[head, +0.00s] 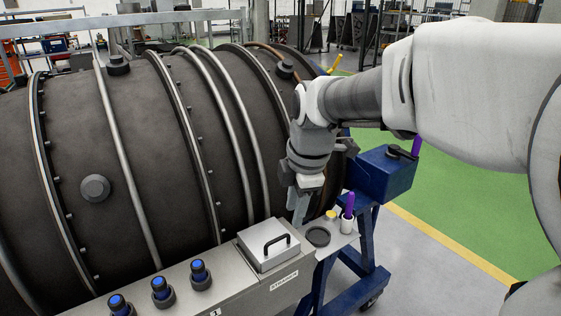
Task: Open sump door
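No part in view can be surely told as the sump door. A square metal lid (268,246) with a black bar handle lies flat on the grey bench-like housing at bottom centre, and it looks closed. A blue box (382,174) with a black lever on top sits to the right of the engine. My gripper (299,212) points down between the engine's right end and the lid, above and to the right of the lid, apart from the handle. Its finger gap is not clear.
The large dark engine casing (140,150) with pipes fills the left. Several blue-topped knobs (160,288) stand on the housing. A purple-handled tool (348,205) stands in a white cup beside a black ring (318,237). Green floor (450,190) at right is clear.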

